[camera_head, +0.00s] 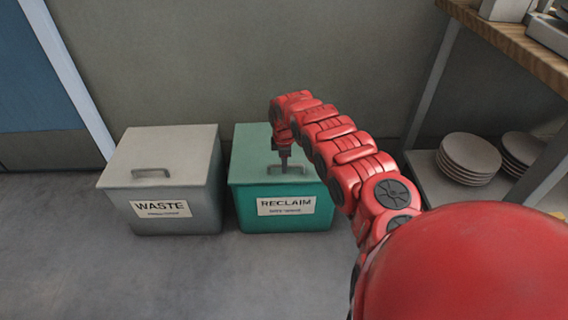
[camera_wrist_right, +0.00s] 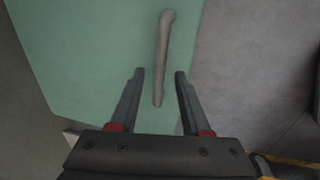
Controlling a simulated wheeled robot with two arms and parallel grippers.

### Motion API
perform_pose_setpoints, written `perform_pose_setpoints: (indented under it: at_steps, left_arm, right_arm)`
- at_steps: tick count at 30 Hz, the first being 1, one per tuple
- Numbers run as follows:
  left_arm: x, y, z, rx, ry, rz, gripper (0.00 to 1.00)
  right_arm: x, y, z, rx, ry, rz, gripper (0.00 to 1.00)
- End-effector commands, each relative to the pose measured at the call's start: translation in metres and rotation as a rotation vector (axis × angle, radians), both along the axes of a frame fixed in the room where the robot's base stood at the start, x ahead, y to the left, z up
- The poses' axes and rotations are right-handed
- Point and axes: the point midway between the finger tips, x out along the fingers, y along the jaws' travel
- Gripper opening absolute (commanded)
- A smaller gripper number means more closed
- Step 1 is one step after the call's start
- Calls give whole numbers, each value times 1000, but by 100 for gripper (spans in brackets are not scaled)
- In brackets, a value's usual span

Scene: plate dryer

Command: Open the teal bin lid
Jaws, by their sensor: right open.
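The teal bin (camera_head: 262,216) stands on the floor against the back wall, with a white label reading RECLAIM. Its lid (camera_head: 249,150) is shut. My right gripper (camera_head: 284,168) is over the lid, pointing down near its handle. In the right wrist view the lid (camera_wrist_right: 95,60) fills the left side, and the grey handle (camera_wrist_right: 163,60) runs lengthwise. The open fingers of my right gripper (camera_wrist_right: 158,74) straddle the line of the handle's near end, with a gap on both sides. I cannot tell whether the fingers are level with the handle. My left gripper is not in view.
A grey bin (camera_head: 160,185) labelled WASTE, with its lid shut, stands just left of the teal bin. A shelf unit (camera_head: 430,185) with stacked plates (camera_head: 469,158) stands at the right. The floor (camera_head: 70,260) in front of the bins is clear.

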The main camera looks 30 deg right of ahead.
Motion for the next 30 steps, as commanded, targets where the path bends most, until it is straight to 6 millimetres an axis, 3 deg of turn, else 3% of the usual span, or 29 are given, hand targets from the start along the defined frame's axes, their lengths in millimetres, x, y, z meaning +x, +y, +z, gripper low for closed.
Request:
perform_pose_setpoints:
  at_steps: [5, 13, 14, 30]
  left_arm:
    - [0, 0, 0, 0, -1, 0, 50]
    - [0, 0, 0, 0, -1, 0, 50]
    - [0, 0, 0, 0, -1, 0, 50]
    - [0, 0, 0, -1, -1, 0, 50]
  right_arm:
    - [0, 0, 0, 0, 0, 0, 47]
    - [0, 0, 0, -1, -1, 0, 2]
    - [0, 0, 0, -1, -1, 0, 0]
    - [0, 0, 0, 0, 0, -1, 0]
